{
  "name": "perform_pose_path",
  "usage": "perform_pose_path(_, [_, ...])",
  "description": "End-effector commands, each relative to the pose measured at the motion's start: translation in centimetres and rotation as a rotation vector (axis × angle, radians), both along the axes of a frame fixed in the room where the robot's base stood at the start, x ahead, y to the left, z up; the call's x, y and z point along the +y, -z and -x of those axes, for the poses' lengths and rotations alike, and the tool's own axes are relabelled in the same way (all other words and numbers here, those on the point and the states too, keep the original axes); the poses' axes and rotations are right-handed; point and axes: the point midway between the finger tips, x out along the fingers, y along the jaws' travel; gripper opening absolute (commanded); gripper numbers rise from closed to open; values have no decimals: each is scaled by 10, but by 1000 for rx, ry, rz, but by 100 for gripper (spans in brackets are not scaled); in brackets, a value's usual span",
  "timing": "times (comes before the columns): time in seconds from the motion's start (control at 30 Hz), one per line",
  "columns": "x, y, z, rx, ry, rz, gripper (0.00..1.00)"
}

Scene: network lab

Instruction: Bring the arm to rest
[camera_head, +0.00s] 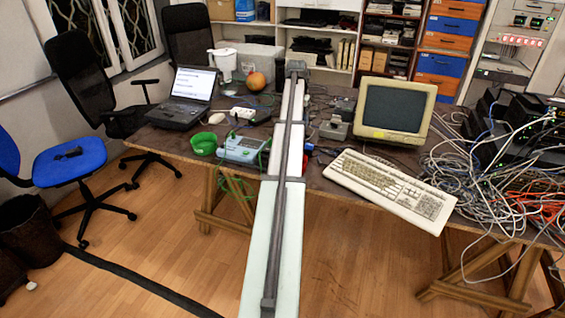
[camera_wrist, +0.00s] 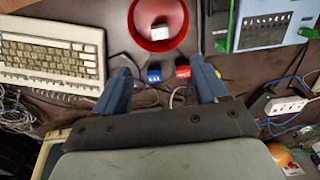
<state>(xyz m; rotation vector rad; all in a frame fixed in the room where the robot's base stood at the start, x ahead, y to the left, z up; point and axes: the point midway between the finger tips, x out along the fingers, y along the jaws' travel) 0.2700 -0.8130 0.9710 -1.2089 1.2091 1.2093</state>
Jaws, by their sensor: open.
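My gripper (camera_wrist: 162,76) is in the wrist view with its two blue fingers spread apart and nothing between them. It is above the dark table. A small blue piece (camera_wrist: 154,76) and a small red piece (camera_wrist: 183,72) lie on the table below, in the gap between the fingers as seen from the wrist. A red bowl (camera_wrist: 134,38) with a small white block (camera_wrist: 160,31) inside lies just beyond the fingertips.
The table (camera_head: 325,185) holds a keyboard (camera_head: 390,185), a monitor (camera_head: 394,108), a laptop (camera_head: 185,95), a green bowl (camera_head: 203,144), a blue-grey device (camera_head: 242,148) and a round orange-red fruit (camera_head: 256,81). Tangled cables (camera_head: 500,170) fill the right side. Chairs (camera_head: 75,160) stand at left.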

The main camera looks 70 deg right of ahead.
Motion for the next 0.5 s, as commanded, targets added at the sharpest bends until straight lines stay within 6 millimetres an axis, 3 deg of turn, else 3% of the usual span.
perform_pose_path(0.33, [3,5,-5,1,-8,-3,72])
perform_pose_path(0.5, [29,44,-41,8,-68,-26,72])
